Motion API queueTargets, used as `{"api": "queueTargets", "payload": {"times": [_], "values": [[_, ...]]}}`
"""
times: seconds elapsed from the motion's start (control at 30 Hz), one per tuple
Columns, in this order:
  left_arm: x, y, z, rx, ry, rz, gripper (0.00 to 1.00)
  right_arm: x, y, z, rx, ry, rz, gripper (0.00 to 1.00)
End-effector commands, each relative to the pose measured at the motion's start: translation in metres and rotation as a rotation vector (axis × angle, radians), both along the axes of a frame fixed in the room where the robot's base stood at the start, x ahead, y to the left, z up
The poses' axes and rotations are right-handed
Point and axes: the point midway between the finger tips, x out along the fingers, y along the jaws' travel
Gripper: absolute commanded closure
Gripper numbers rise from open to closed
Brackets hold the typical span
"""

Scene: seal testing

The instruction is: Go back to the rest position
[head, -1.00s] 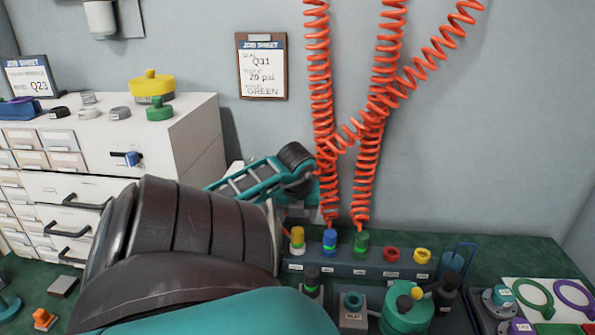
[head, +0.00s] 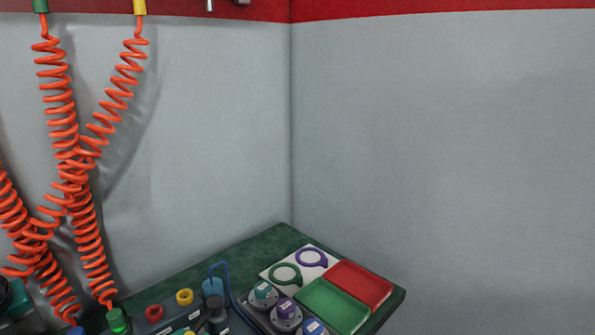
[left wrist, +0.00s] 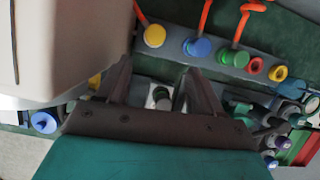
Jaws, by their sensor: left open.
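My left gripper (left wrist: 156,82) shows in the left wrist view, its two dark fingers apart. Nothing is held between them. The row of coloured couplings, with yellow (left wrist: 155,36), blue (left wrist: 197,47) and green (left wrist: 233,57) ones, lies past the fingertips. In the head view only a dark and teal piece, apparently of my left arm, shows at the lower left edge. My right gripper is in neither view.
Orange coiled hoses (head: 62,110) hang at the left of the head view. Green (head: 334,304) and red (head: 360,284) trays and a white panel with rings (head: 272,273) sit at the bench's right end. A large pale surface (left wrist: 65,45) is close beside the left gripper.

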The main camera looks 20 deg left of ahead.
Motion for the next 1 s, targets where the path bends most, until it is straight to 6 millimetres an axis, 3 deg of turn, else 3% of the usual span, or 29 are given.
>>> {"api": "queueTargets", "payload": {"times": [0.17,0.3,0.5,0.6,0.8,1.0], "values": [[0.022,-0.057,-0.03,-0.205,-0.106,-0.147,0.33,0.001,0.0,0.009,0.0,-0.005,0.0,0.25],[0.046,-0.132,-0.049,-0.46,-0.286,-0.269,0.33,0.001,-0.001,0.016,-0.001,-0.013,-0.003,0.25],[0.072,-0.225,-0.04,-0.799,-0.594,-0.288,0.33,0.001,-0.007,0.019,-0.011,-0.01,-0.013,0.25],[0.082,-0.257,-0.026,-0.944,-0.752,-0.222,0.33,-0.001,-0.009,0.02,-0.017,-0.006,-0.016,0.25],[0.097,-0.294,-0.005,-1.172,-1.016,0.053,0.33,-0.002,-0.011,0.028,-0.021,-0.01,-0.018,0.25],[0.101,-0.31,-0.012,-1.304,-1.139,0.482,0.33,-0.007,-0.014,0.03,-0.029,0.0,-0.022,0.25]]}}
